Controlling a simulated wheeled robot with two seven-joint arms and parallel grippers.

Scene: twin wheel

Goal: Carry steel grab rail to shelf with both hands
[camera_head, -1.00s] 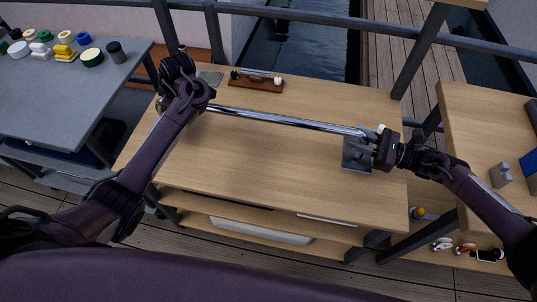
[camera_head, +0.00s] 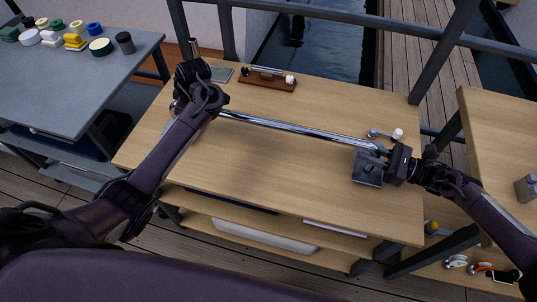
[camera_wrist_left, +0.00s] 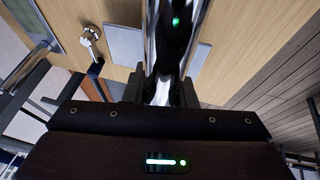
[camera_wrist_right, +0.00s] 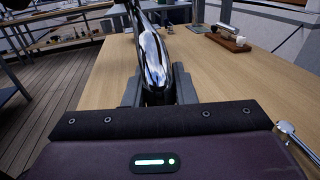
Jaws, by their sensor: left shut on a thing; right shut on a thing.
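The steel grab rail (camera_head: 295,128) is a long shiny bar that spans the wooden shelf table (camera_head: 270,165) from left to right. My right gripper (camera_head: 384,157) is shut on its right end; the right wrist view shows the rail (camera_wrist_right: 153,55) between the jaws. My left gripper (camera_wrist_left: 160,92) is shut on the other end; the left wrist view shows the rail (camera_wrist_left: 167,40) running away from the jaws. In the head view my left arm hides that end. The rail appears above the tabletop; the exact gap is hard to tell.
A grey plate (camera_head: 367,168) lies under the right end. A small metal fitting with a white knob (camera_head: 397,134) lies behind it. A wooden block with a tool (camera_head: 267,79) stands at the back. A grey table (camera_head: 75,95) at left holds coloured pucks. The middle tabletop is clear.

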